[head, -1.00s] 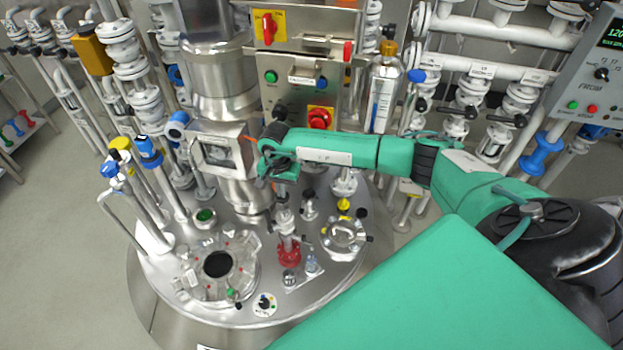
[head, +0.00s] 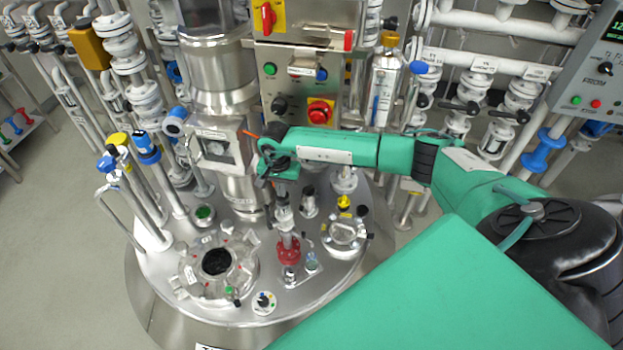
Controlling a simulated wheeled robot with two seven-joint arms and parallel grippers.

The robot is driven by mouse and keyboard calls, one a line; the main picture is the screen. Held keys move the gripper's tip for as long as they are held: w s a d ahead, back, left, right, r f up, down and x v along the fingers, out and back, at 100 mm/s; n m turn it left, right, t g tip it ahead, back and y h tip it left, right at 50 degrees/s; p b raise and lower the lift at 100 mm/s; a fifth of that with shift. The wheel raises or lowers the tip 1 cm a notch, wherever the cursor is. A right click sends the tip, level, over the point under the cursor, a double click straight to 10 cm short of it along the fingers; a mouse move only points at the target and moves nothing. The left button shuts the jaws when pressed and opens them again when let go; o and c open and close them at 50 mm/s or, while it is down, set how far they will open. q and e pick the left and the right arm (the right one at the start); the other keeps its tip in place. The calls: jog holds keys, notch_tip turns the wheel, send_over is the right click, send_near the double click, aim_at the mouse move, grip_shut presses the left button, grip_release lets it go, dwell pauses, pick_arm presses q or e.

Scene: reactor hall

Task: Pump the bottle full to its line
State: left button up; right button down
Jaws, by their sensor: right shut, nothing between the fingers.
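A small clear bottle (head: 311,262) stands on the small plate on the steel vessel top, just right of a pump with a red base (head: 289,251). Its fill line and level are too small to make out. The pump's pale upper part (head: 284,217) rises from the red base. My right gripper (head: 281,193) points down directly above the pump top, shut and empty. Whether it touches the pump top I cannot tell. My left gripper is not in view.
The round steel vessel top (head: 330,272) carries an open dark port (head: 216,262), a small dial (head: 264,303) and a round sight port (head: 344,234). A control box with a red knob (head: 320,111) stands behind my right arm. Pipes with blue valves flank the vessel top.

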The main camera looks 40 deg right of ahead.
jog(key=shift+r+p, duration=1.05)
jog(key=shift+r, duration=1.4)
jog(key=shift+f, duration=0.1)
jog(key=shift+f+b, duration=2.8)
jog(key=shift+f, duration=0.05)
jog(key=shift+r, duration=0.2)
jog(key=shift+r+p, duration=0.6)
jog(key=shift+r, duration=0.2)
jog(key=shift+r+p, duration=0.8)
jog(key=shift+r, duration=1.15)
